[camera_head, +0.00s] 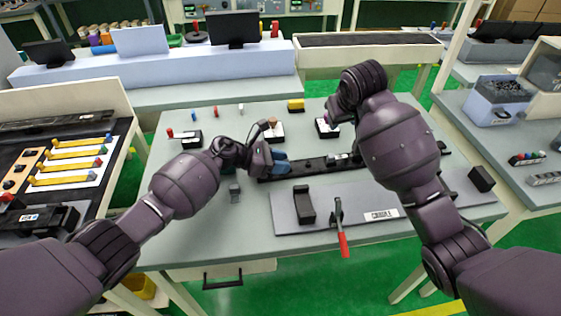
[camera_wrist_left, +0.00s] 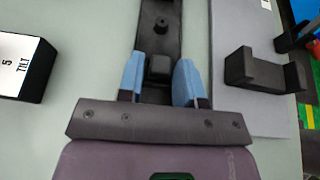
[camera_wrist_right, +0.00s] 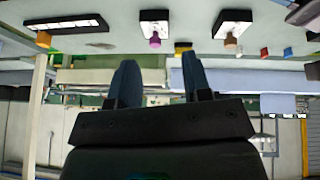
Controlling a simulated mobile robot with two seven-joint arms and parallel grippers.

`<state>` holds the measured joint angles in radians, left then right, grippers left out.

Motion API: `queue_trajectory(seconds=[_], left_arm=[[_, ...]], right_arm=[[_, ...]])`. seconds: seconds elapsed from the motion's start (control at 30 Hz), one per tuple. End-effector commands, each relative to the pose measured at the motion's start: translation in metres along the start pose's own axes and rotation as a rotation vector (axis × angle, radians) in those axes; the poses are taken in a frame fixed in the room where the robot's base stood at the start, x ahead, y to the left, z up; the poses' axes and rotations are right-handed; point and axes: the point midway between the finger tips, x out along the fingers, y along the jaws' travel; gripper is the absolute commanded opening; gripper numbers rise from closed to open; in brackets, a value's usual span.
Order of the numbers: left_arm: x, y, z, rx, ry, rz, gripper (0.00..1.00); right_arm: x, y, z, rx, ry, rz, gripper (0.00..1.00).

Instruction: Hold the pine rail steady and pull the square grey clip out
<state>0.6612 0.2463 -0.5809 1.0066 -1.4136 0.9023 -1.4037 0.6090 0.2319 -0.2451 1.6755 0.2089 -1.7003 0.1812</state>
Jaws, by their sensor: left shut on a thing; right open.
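The rail (camera_head: 310,166) looks black, not pine-coloured, and lies across the middle of the table. My left gripper (camera_head: 280,161) is shut on its left end. In the left wrist view the blue fingers (camera_wrist_left: 160,82) straddle the rail (camera_wrist_left: 158,40), with a dark square block between them and a round peg beyond. A small greyish piece (camera_head: 338,158) sits on the rail, partly hidden by my right arm; I cannot tell whether it is the square grey clip. My right gripper (camera_wrist_right: 157,85) is open and empty, held away from the rail; my arm hides it in the head view.
A grey plate labelled CRADLE (camera_head: 357,219) lies in front of the rail, with black blocks and a red-handled clamp (camera_head: 342,240). A small grey piece (camera_head: 235,192) stands left of the rail. Boxes with coloured knobs stand behind; a tray of yellow bars is at left.

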Motion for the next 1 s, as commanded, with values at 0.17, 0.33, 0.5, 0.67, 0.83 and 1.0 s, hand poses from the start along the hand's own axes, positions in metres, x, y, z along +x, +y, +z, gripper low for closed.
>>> queue_trajectory(seconds=[0.17, 0.33, 0.5, 0.67, 0.83, 1.0], left_arm=[[0.0, 0.0, 0.0, 0.0, 0.0, 0.001, 0.0], [0.0, 0.0, 0.0, 0.0, 0.0, 0.001, 0.0], [0.0, 0.0, 0.0, 0.0, 0.0, 0.0, 0.0], [0.0, 0.0, 0.0, 0.0, 0.0, 0.0, 0.0], [0.0, 0.0, 0.0, 0.0, 0.0, 0.0, 0.0], [0.0, 0.0, 0.0, 0.0, 0.0, 0.0, 0.0]], right_arm=[[0.023, 0.004, 0.004, -0.015, -0.131, -0.018, 0.45], [0.041, -0.006, 0.023, 0.042, -0.233, -0.077, 0.45], [0.044, -0.01, 0.026, 0.086, -0.249, -0.095, 0.45], [0.056, -0.011, 0.029, 0.09, -0.25, -0.094, 0.45], [0.075, -0.013, 0.034, 0.088, -0.25, -0.093, 0.45], [0.095, -0.016, 0.038, 0.088, -0.249, -0.094, 0.45]])
